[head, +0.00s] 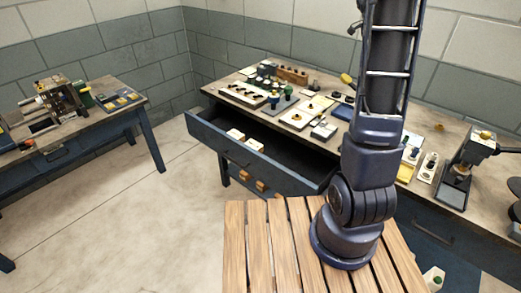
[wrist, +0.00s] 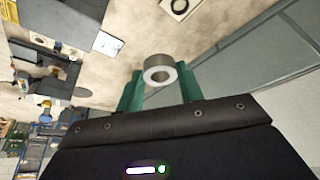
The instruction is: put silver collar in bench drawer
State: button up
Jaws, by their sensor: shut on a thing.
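The silver collar (wrist: 159,69), a short grey ring with a dark hole, shows in the wrist view between the green fingers of my gripper (wrist: 161,84). My gripper is shut on it and it sticks out past the fingertips. In the head view the bench drawer (head: 213,138) is pulled out at the front of the workbench, with a dark interior. A few white pieces (head: 236,134) lie toward its left end. My arm rises at the right of the head view, hiding part of the bench; the gripper and collar are out of that view.
The workbench top (head: 223,88) carries many small parts, trays and tools. A second table (head: 130,112) with a machine stands at the left. A slatted wooden surface (head: 262,245) lies below the drawer. The floor (head: 130,215) between the tables is clear.

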jog(key=s+a+m+g, duration=0.1)
jog(key=s+a+m, duration=0.15)
jog(key=a, duration=0.85)
jog(key=s+a+m+g, duration=0.1)
jog(key=s+a+m, duration=0.15)
jog(key=a, duration=0.75)
jog(key=s+a+m+g, duration=0.1)
jog(key=s+a+m, duration=0.3)
jog(key=s+a, duration=1.05)
jog(key=shift+y, duration=0.3)
jog(key=f, duration=1.5)
jog(key=a+f, duration=0.1)
jog(key=f, duration=1.5)
jog(key=w+a+f, duration=0.1)
jog(key=f, duration=1.4)
jog(key=shift+f, duration=0.2)
jog(key=o, duration=0.7)
jog(key=shift+f, duration=0.1)
jog(key=shift+c, duration=0.2)
jog(key=o, duration=0.4)
